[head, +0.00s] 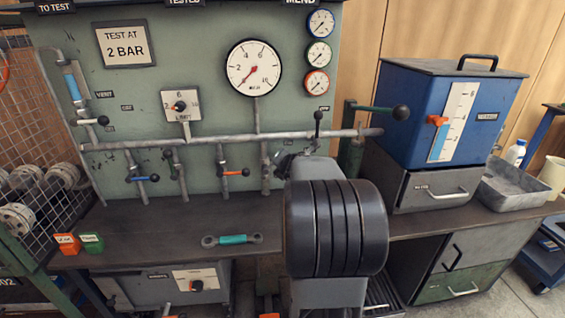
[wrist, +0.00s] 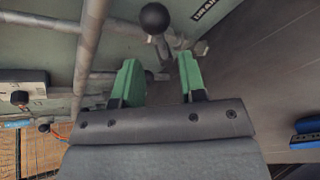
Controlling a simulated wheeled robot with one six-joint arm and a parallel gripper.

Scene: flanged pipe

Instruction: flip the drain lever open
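In the wrist view a lever with a black ball knob (wrist: 154,18) stands just beyond my fingertips, beside a small label (wrist: 203,9) too blurred to read surely. My gripper (wrist: 160,72) is open, its two green fingers apart. The knob lies beyond the gap, and nothing shows held between the fingers. In the head view a black-knobbed lever (head: 318,117) stands upright above my arm at the right end of the pipe. I cannot tell for sure that it is the same lever. My arm hides its base and most of my gripper in that view.
A horizontal pipe (head: 130,144) runs across the green board, with a blue lever (head: 143,178) and a red lever (head: 235,173) below it. A green-armed handle (head: 375,109) and blue tank (head: 440,110) are at right. A teal-gripped wrench (head: 232,239) lies on the bench.

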